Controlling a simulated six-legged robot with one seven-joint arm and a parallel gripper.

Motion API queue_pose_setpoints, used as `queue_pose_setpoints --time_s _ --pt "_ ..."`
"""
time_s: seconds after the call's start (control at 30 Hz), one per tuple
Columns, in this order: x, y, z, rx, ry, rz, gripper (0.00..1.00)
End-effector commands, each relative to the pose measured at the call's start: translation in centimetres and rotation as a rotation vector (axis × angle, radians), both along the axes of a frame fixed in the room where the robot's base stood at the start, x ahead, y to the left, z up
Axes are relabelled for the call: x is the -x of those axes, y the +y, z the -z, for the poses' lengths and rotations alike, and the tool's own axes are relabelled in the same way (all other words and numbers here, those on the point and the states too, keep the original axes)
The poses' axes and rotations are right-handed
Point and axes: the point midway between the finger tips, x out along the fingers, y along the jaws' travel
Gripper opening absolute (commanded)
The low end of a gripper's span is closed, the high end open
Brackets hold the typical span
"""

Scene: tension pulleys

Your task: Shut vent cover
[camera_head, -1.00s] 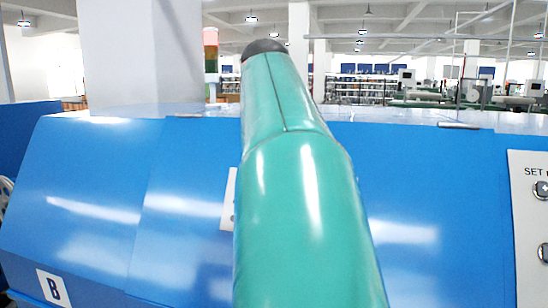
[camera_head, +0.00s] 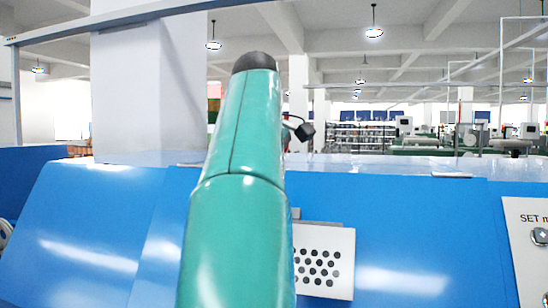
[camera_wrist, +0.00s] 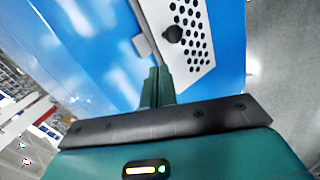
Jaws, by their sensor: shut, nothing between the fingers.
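The vent cover (camera_head: 322,265) is a white plate with rows of dark round holes on the blue machine front, right of my arm in the head view. My arm hides its left part. In the wrist view the perforated plate (camera_wrist: 196,45) shows at the top, with a dark round knob (camera_wrist: 172,34) on it and a small grey tab (camera_wrist: 142,44) at its left edge. I cannot tell how far the cover stands open. My gripper (camera_wrist: 158,72) is shut and empty, its fingertips just below and left of the plate. Contact is unclear. The head view does not show the fingers clearly.
The blue machine housing (camera_head: 95,230) fills the front, with a flat top edge. A white control panel (camera_head: 528,240) marked SET is at the far right. A white pillar (camera_head: 145,90) stands behind. Grey floor (camera_wrist: 285,70) shows at right in the wrist view.

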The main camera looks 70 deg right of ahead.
Motion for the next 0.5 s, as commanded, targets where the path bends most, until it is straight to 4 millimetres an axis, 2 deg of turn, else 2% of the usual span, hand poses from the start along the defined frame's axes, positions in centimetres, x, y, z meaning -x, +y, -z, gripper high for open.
queue_pose_setpoints --time_s 0.23,0.5 --pt "0.0 -0.7 -2.3 0.006 0.001 0.007 0.00" --pt "-0.1 -1.0 -3.7 0.004 -0.001 0.005 0.00"
